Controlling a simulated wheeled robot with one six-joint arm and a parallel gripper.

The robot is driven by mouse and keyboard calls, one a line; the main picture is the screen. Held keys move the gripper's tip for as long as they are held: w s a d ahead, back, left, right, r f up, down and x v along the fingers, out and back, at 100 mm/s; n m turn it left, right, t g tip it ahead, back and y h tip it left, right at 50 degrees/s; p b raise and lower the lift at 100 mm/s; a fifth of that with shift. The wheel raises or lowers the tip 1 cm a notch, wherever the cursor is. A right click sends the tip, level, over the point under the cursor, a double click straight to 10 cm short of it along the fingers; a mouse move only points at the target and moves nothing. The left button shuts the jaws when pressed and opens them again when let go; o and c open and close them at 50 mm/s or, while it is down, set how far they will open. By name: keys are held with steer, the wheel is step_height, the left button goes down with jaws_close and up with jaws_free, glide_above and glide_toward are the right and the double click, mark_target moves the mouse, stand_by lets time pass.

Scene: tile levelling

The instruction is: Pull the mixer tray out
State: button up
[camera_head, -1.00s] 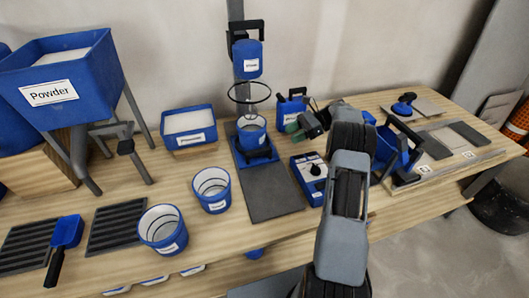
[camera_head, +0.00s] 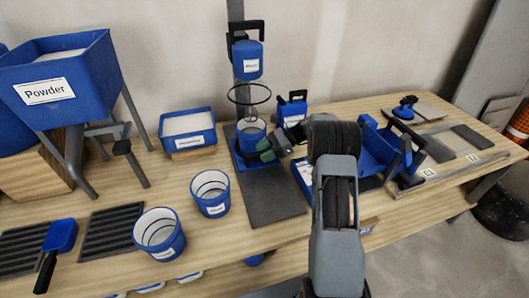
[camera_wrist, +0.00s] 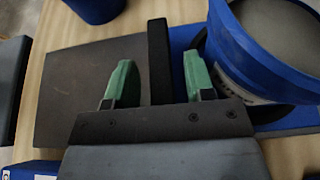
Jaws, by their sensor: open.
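The mixer tray (camera_head: 240,158) is a blue base with a black upright handle, pushed in under the mixer head (camera_head: 247,60). A blue bucket (camera_head: 251,139) with grey contents stands on it; the bucket is large at the right of the wrist view (camera_wrist: 235,55). My gripper (camera_wrist: 160,82) is open, its green fingers on either side of the black tray handle (camera_wrist: 159,55), with gaps showing on both sides. In the head view my gripper (camera_head: 268,150) is at the bucket's right front, and the handle is mostly hidden there.
A bare dark plate (camera_head: 270,195) extends in front of the tray. Two blue buckets (camera_head: 211,194) (camera_head: 160,233) stand to its left. A blue control box (camera_head: 303,172) is partly hidden by my arm at right. A blue canister (camera_head: 292,110) stands behind.

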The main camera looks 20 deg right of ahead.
jaws_close()
stand_by(0.4)
